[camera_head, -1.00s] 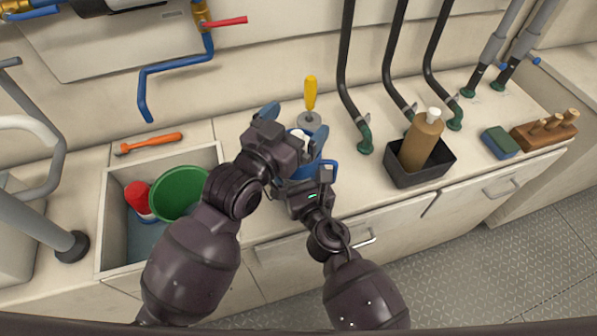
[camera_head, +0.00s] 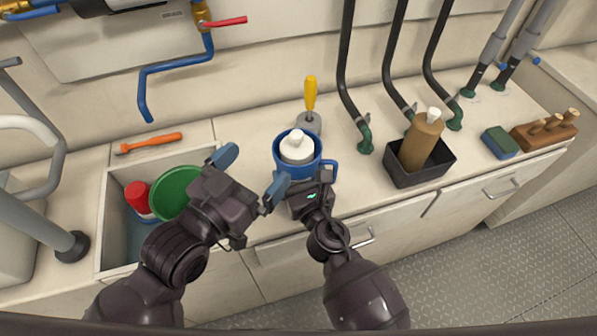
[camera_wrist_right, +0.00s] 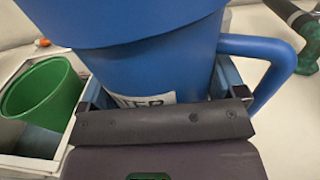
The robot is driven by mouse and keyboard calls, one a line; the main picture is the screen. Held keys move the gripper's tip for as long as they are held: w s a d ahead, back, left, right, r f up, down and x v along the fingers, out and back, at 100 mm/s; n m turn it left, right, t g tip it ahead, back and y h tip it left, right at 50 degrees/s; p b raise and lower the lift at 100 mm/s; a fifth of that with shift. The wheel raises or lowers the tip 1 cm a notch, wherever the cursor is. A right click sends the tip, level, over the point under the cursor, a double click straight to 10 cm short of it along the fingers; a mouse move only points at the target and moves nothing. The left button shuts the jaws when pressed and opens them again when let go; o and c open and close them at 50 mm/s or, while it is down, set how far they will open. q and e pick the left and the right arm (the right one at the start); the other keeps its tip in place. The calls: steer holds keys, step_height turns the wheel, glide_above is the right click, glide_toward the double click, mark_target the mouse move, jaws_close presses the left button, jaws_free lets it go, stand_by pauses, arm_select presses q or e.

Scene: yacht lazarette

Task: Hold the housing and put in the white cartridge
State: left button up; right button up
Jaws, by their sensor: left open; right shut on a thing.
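The blue housing (camera_head: 287,165) stands on the counter, with its handle on the right side. The white cartridge (camera_head: 297,147) sits inside the housing's open top, its knob showing above the rim; how deep it sits I cannot tell. My right gripper (camera_head: 307,183) is shut on the housing, low on its near side. In the right wrist view the fingers clasp the housing (camera_wrist_right: 160,70) around its lower body, over a partly hidden label. My left gripper (camera_head: 249,172) is open and empty, to the left of the housing, its blue fingertips apart.
A sink (camera_head: 103,225) at left holds a green bucket (camera_head: 178,190) and a red-topped container (camera_head: 138,196). A yellow-handled tool (camera_head: 310,95) stands behind the housing. A black bin (camera_head: 403,178) with a brown cartridge (camera_head: 420,142) is at right. An orange-handled tool (camera_head: 152,142) lies behind the sink.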

steer(key=o, duration=0.8)
steer(key=shift+s, duration=0.1)
steer(key=v, duration=1.2)
